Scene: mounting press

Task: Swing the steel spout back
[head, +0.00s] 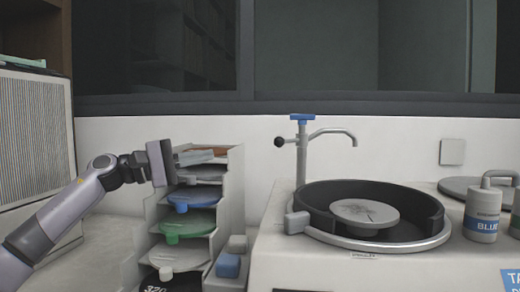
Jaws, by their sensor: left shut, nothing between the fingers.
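The steel spout (332,132) is a thin curved pipe on an upright steel post (301,160) with a blue top (302,117). A short lever with a black knob (279,142) sticks out left of the post. My left gripper (194,157) is shut and empty. It is at the top of the rack, well left of the spout and apart from it. My right gripper is out of view.
A rack (232,190) of slots holds several coloured discs beneath my left gripper. A grey disc (365,213) lies in the basin. Blue and grey blocks (228,265) sit left of the machine (300,262).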

